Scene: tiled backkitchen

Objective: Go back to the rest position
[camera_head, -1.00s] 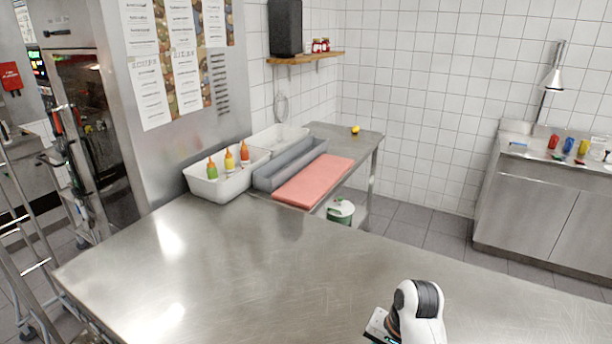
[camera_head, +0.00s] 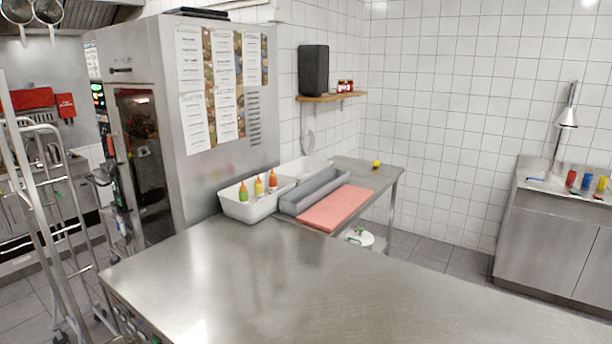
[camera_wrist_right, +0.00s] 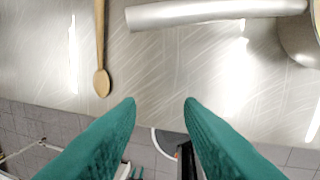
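My right gripper (camera_wrist_right: 160,103) shows in the right wrist view with its two green fingers apart and nothing between the tips. It is over the edge of a steel surface (camera_wrist_right: 180,70), with a wooden spoon (camera_wrist_right: 101,60) beyond it to the left and a thick metal handle (camera_wrist_right: 200,12) ahead. My left gripper is in neither view. No part of my arms shows in the head view now.
A bare steel worktop (camera_head: 300,295) fills the front. Behind it are a white bin (camera_head: 243,211) with sauce bottles, a grey tray (camera_head: 315,192) and a red board (camera_head: 336,208). A wheeled rack (camera_head: 50,200) stands left. A steel cabinet (camera_head: 548,240) stands right.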

